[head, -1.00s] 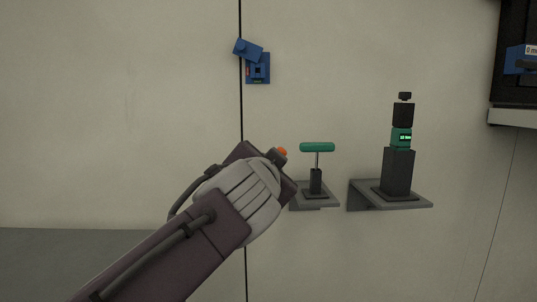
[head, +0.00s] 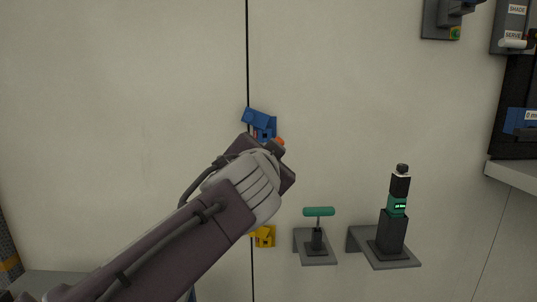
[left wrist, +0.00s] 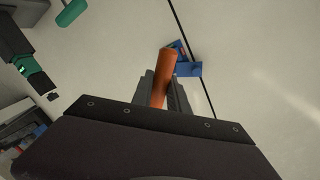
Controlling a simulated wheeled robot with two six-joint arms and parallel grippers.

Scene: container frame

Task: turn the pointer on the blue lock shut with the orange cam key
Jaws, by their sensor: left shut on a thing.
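The blue lock (head: 268,122) is on the pale wall by a dark vertical seam, just above and behind my left gripper (head: 277,152) in the head view. A tilted blue piece sticks out at its upper left; its lower part is hidden by my gripper. My left gripper is shut on the orange cam key, whose orange end (head: 279,141) shows at the fingertips. In the left wrist view the orange cam key (left wrist: 163,78) points up from between the fingers, its tip overlapping the left side of the blue lock (left wrist: 189,69). I cannot tell whether they touch.
A green T-handled tool (head: 318,212) and a dark tool with a green display (head: 397,206) stand on wall shelves at lower right. A yellow lock-like thing (head: 264,236) shows below my arm. Bare wall lies to the left.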

